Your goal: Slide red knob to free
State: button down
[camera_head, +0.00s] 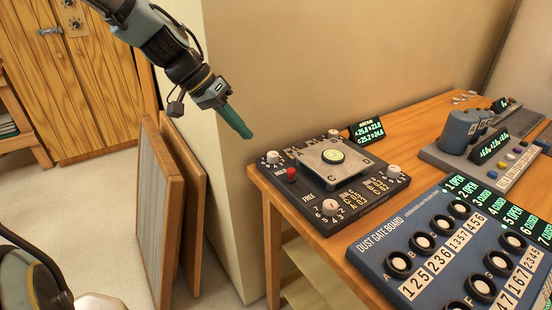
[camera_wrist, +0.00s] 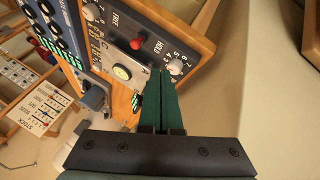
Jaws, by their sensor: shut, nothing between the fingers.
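The red knob (camera_head: 292,174) stands on the left edge area of a dark control box (camera_head: 330,215) with a plate lettered A to D on top. In the wrist view the red knob (camera_wrist: 137,43) sits beside the word HOLD, with the word FREE farther along the same edge. My gripper (camera_head: 245,133) is in the air above and to the left of the box, its green fingers together and empty. In the wrist view my gripper's fingertips (camera_wrist: 167,73) point toward the box, apart from the knob.
White dials (camera_head: 331,206) stand at the box's corners. A blue dust gate board (camera_head: 440,255) lies to the right, and a grey console (camera_head: 480,150) stands behind it. A wall (camera_head: 290,70) rises behind the wooden table. Boards (camera_head: 155,215) lean left of it.

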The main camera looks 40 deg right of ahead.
aim_at(285, 188)
jog(key=s+d+f, duration=0.1)
jog(key=f, duration=0.1)
jog(key=s+d+f+p, duration=0.1)
jog(key=s+d+f, duration=0.1)
jog(key=s+d+f+p, duration=0.1)
jog(key=s+d+f, duration=0.1)
jog(key=f, duration=0.1)
jog(key=shift+s+d+f, duration=0.2)
jog(key=shift+s+f, duration=0.05)
jog(key=shift+s, duration=0.2)
jog(key=shift+s+a, duration=0.15)
jog(key=shift+s, duration=1.75)
